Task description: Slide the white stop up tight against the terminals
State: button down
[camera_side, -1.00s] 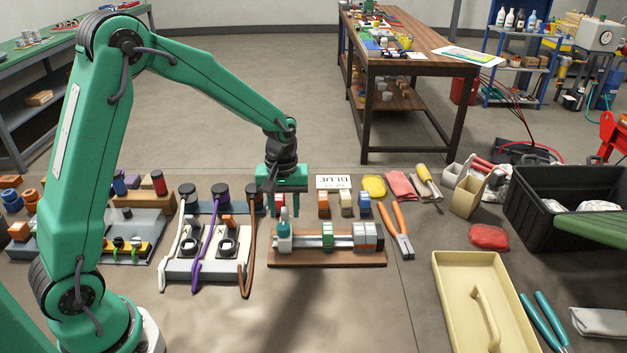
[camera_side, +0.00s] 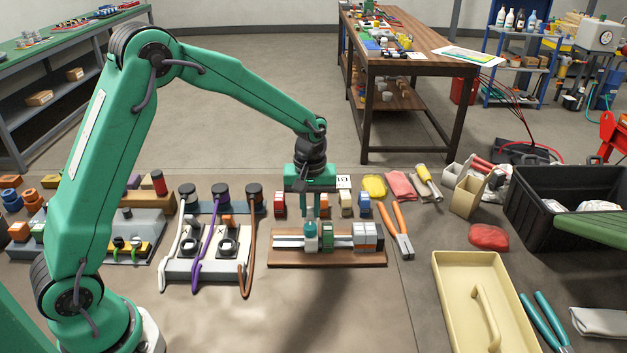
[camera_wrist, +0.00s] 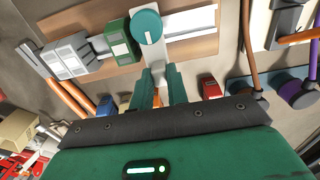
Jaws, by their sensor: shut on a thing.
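The white stop (camera_wrist: 148,53) with a round teal knob sits on the metal rail (camera_wrist: 190,22); in the side view its teal part (camera_side: 311,241) shows toward the left of the rail. My gripper (camera_wrist: 157,85) is shut on the stop, its fingers coming down from above. A green block (camera_side: 327,237) stands on the rail just right of the stop; it also shows in the wrist view (camera_wrist: 119,42). I cannot tell whether they touch.
The rail is on a brown wooden board (camera_side: 330,261). Small coloured blocks (camera_side: 346,204) stand behind it. Orange-handled pliers (camera_side: 401,232) lie to the right, and a cable panel (camera_side: 205,268) is close on the left. The floor in front is clear.

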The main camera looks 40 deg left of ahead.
jog(key=shift+w+d+r, duration=0.1)
jog(key=shift+w+d, duration=1.95)
jog(key=shift+w, duration=0.1)
jog(key=c, duration=1.4)
grip_release()
jog(key=shift+o, duration=0.2)
jog(key=shift+s, duration=0.1)
notch_tip(320, 180, up, 8)
